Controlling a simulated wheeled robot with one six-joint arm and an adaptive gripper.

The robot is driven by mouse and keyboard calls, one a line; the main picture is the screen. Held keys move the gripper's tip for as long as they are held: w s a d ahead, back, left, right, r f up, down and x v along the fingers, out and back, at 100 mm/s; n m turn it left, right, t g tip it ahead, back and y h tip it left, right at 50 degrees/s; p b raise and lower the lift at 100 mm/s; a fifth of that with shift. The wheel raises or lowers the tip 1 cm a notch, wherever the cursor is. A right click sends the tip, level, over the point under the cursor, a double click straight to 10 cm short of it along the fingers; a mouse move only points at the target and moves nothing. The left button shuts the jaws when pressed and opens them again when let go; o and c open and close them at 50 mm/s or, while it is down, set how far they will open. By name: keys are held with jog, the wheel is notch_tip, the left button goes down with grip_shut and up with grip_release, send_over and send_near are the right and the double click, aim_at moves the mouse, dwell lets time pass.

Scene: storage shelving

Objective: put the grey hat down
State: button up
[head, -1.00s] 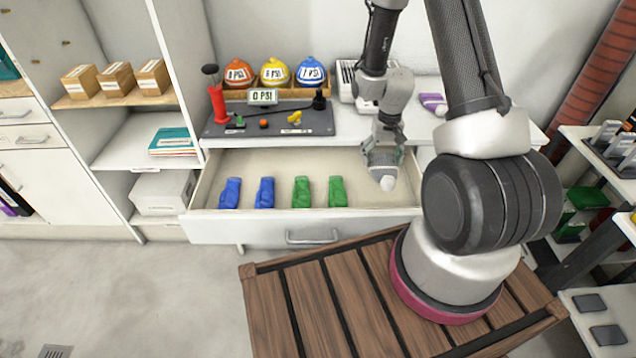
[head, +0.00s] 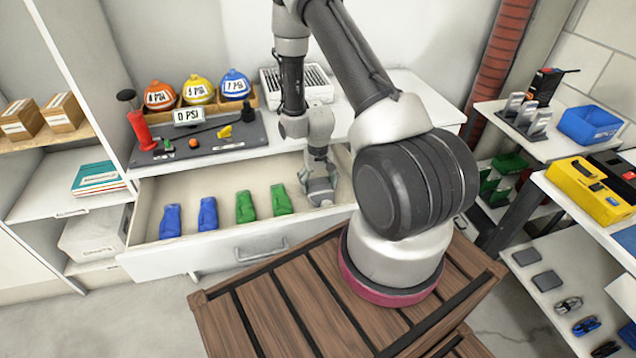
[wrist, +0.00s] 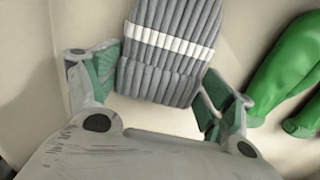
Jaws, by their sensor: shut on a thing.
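The grey hat (wrist: 172,45) is ribbed with a white band and shows in the wrist view between the fingers of my gripper (wrist: 165,90). The fingers are shut on it, one at each side. In the head view my gripper (head: 319,190) points down inside the right part of the open white drawer (head: 205,255); the hat is hard to make out there. Pale drawer floor shows around the hat in the wrist view. I cannot tell whether the hat touches the floor.
Two green glove-like items (head: 245,207) lie left of my gripper, with two blue ones (head: 207,213) farther left. A dark board (head: 200,140) with a 0 PSI sign is on the counter above. A slatted wooden crate (head: 240,310) stands in front.

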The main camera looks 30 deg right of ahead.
jog(key=o, duration=1)
jog(key=shift+o, duration=0.2)
jog(key=s+a+r+n+t, duration=0.1)
jog(key=s+r, duration=0.1)
jog(key=r, duration=1.4)
jog(key=s+a+r+t, duration=0.1)
jog(key=r, duration=1.5)
jog(key=s+a+r+n+t, duration=0.2)
jog(key=s+a+r, duration=0.1)
jog(key=s+r, duration=1.3)
jog(key=s, duration=0.4)
